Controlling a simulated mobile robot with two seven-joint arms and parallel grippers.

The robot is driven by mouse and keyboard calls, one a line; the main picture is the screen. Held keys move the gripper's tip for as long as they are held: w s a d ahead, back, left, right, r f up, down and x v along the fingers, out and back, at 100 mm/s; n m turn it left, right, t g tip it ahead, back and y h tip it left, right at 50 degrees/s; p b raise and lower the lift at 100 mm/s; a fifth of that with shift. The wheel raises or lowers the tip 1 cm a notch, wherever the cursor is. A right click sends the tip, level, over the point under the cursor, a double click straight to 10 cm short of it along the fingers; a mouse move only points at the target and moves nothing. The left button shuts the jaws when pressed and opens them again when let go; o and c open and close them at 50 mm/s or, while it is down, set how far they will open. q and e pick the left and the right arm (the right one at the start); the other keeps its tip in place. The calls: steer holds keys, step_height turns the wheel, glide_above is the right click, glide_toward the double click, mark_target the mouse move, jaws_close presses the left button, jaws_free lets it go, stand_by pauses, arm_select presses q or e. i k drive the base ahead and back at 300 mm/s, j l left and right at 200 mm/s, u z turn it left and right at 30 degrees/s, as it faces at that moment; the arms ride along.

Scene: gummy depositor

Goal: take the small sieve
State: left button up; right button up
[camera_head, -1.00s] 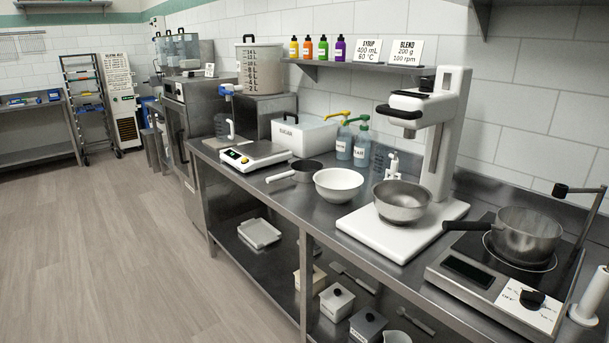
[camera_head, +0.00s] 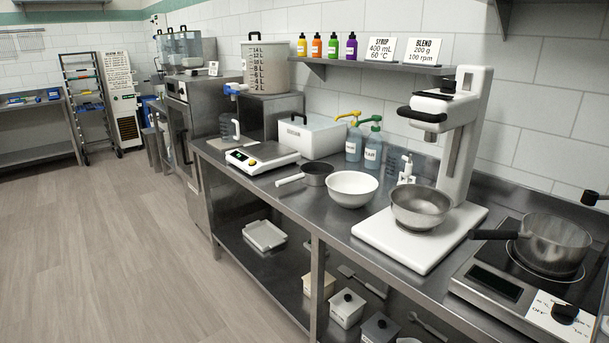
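No sieve can be made out for certain. A small dark round vessel with a long pale handle (camera_head: 316,172) lies on the steel counter (camera_head: 300,209), left of a white bowl (camera_head: 352,189); whether it is a sieve or a small pan I cannot tell. Neither of my grippers is in view.
A scale (camera_head: 262,157) and a white sugar bin (camera_head: 311,136) stand at the counter's left. A mixer stand with a steel bowl (camera_head: 420,208) and a hob with a saucepan (camera_head: 553,245) stand at the right. The lower shelf holds a white tray (camera_head: 265,235). Floor at left is clear.

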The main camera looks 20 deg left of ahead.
mark_target(315, 173)
steer(key=i+j, duration=0.15)
steer(key=j, duration=0.25)
steer(key=i+j, duration=0.15)
steer(key=j, duration=0.2)
steer(key=i+j, duration=0.15)
steer(key=j, duration=0.25)
steer(key=i+j, duration=0.15)
steer(key=j, duration=0.2)
steer(key=i+j, duration=0.15)
steer(key=j, duration=0.25)
steer(key=i+j, duration=0.1)
steer(key=j, duration=0.3)
steer(key=i+j, duration=0.15)
steer(key=j, duration=0.2)
